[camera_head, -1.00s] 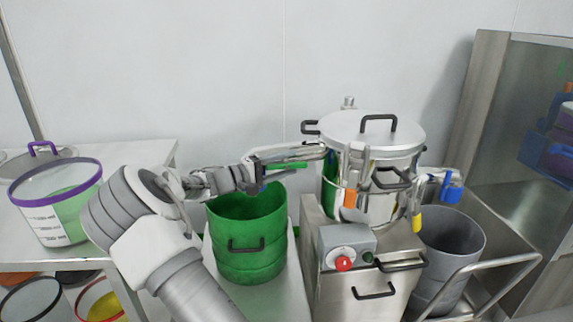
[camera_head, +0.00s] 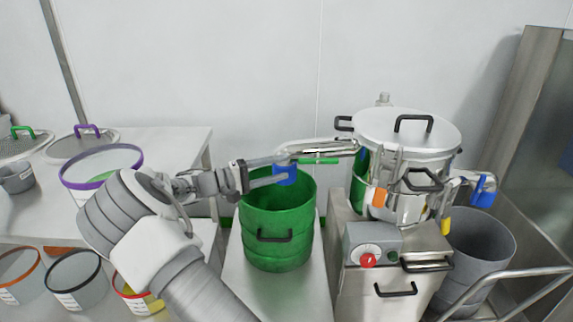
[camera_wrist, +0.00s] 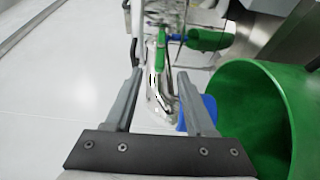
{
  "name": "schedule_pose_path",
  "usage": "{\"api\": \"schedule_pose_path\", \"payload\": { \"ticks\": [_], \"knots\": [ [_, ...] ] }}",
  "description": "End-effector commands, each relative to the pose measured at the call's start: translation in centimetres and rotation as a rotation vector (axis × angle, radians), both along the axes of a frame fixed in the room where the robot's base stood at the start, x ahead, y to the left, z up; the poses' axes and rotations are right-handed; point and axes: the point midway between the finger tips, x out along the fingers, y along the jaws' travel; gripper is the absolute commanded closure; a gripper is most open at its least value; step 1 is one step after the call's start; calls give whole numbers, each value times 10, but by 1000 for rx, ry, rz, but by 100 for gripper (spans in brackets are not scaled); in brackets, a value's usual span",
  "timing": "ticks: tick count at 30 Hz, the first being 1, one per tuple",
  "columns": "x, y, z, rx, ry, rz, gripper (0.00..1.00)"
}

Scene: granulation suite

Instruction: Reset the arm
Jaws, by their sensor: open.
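A blue part (camera_head: 285,174) hangs at the pipe's end, close to the fingers. I cannot tell if they touch.
The steel machine (camera_head: 395,265) with a lidded pot (camera_head: 408,130) stands right of the bucket. A grey bin (camera_head: 480,250) and a cart rail (camera_head: 515,278) are farther right. A purple-rimmed container (camera_head: 100,170) stands on the left table (camera_head: 170,140). The wall space above is clear.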

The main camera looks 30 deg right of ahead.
Motion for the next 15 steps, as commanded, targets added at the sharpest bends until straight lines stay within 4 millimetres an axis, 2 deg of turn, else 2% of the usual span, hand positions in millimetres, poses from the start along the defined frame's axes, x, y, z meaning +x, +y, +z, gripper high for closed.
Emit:
{"api": "schedule_pose_path", "payload": {
  "ticks": [15],
  "knots": [
    [-3,-2,0,21,0,-8,45]
  ]
}}
